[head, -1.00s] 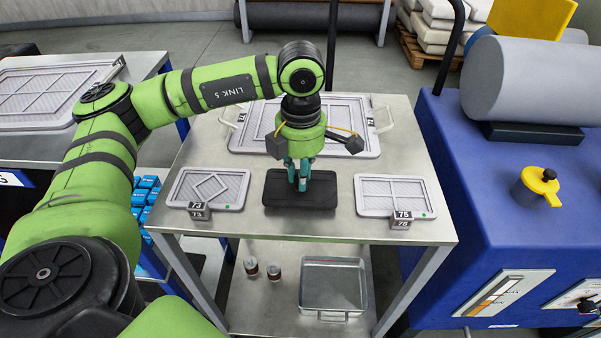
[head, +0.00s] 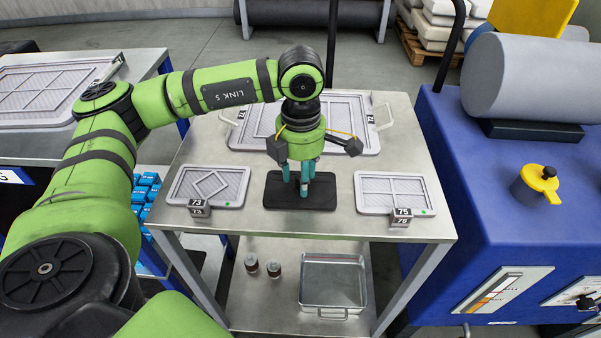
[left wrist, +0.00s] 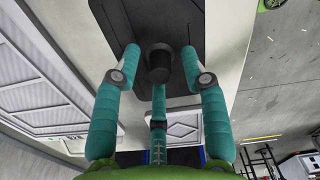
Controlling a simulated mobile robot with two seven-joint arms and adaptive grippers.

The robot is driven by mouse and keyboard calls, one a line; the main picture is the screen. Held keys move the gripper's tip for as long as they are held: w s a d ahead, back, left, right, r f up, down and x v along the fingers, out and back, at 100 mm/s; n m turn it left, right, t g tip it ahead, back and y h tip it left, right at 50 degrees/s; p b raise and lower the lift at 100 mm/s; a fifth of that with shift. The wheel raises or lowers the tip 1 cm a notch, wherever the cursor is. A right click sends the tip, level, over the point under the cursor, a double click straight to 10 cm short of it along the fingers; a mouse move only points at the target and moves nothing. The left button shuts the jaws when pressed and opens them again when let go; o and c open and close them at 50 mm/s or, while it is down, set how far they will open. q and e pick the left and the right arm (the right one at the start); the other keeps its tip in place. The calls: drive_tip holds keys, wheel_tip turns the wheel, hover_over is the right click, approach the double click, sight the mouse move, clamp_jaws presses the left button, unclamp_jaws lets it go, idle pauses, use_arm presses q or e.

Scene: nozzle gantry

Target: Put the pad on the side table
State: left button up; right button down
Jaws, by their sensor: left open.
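The pad (head: 274,198) is a flat black rectangle lying on the steel table (head: 330,226), between two small framed plates. In the left wrist view the pad (left wrist: 190,18) has a short black knob (left wrist: 159,62) standing up from it. My left gripper (head: 302,190) is over the pad, pointing down. Its teal fingers are open and spread around the knob, with gaps visible on both sides in the left wrist view (left wrist: 157,75). The fingers hide part of the pad in the head view. My right gripper is not in view.
Framed plates marked 73 (head: 232,187) and 75 (head: 368,200) flank the pad; a larger framed tray (head: 360,140) lies behind. A blue machine (head: 480,240) stands right, another table (head: 30,112) left. A metal bin (head: 334,282) and two small cylinders (head: 263,266) are on the lower shelf.

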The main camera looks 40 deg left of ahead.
use_arm(q)
wheel_tip(320, 180, up, 12)
drive_tip(key=b, duration=0.1)
idle(0.7)
